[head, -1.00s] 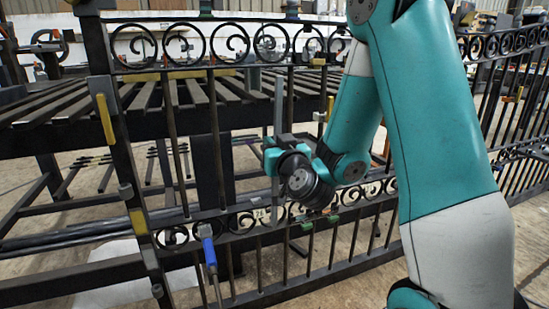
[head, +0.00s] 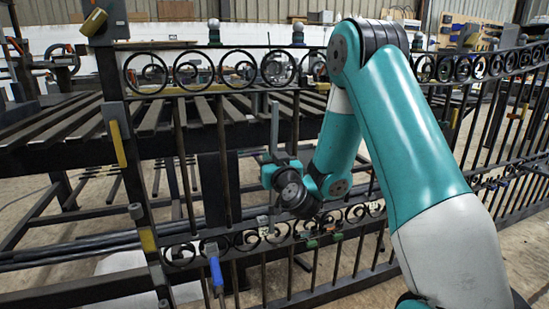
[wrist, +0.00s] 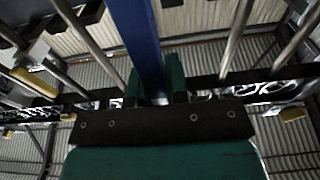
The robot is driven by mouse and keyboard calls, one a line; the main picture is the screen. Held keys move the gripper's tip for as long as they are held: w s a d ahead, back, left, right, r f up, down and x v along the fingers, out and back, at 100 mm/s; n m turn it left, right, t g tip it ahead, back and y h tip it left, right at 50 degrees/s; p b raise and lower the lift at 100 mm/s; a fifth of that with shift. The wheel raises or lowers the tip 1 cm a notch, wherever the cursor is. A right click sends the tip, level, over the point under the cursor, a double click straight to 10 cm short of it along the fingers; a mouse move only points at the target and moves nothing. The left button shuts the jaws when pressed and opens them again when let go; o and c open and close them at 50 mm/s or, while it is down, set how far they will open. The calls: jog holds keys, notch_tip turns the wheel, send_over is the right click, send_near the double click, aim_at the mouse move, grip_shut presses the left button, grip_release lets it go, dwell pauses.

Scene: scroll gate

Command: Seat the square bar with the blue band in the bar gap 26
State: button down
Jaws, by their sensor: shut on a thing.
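The square bar shows as a grey upright length above my gripper in the head view (head: 275,125). Its blue band fills the near part of the bar in the wrist view (wrist: 141,40). My gripper (head: 269,174) is shut on the bar, and its green fingers (wrist: 155,84) stand on either side of it. The bar is roughly upright in front of the gate's scroll rail (head: 330,222). A small pale tag (head: 252,238) is on that rail, close to the bar's lower end; its number is too small to read. I cannot tell whether the bar's ends touch the rails.
A blue-handled clamp (head: 216,272) hangs on the lower rail to the left. Small green and red clamps (head: 312,243) sit on the rail to the right. The gate's upright bars (head: 222,150) stand close by on the left. A slatted bench (head: 60,120) is behind the gate.

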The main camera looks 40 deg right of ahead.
jog(key=p+x, duration=0.8)
jog(key=p, duration=0.5)
jog(key=shift+w+f, duration=0.3)
jog(key=shift+w, duration=0.05)
jog(key=shift+w+d+p, duration=0.15)
jog(key=shift+w+p, duration=0.05)
jog(key=shift+p, duration=0.4)
jog(key=shift+w+d+f+p, duration=0.1)
jog(key=shift+w+f+p, duration=0.15)
jog(key=shift+p, duration=0.45)
jog(key=shift+s+b, duration=0.15)
jog(key=shift+b, duration=0.35)
jog(key=shift+f+b, duration=0.9)
jog(key=shift+f, duration=0.1)
dwell(0.9)
jog(key=shift+r+p, duration=1.05)
jog(key=shift+p, duration=0.05)
jog(key=shift+s+f+b, duration=0.1)
jog(key=shift+b, duration=0.35)
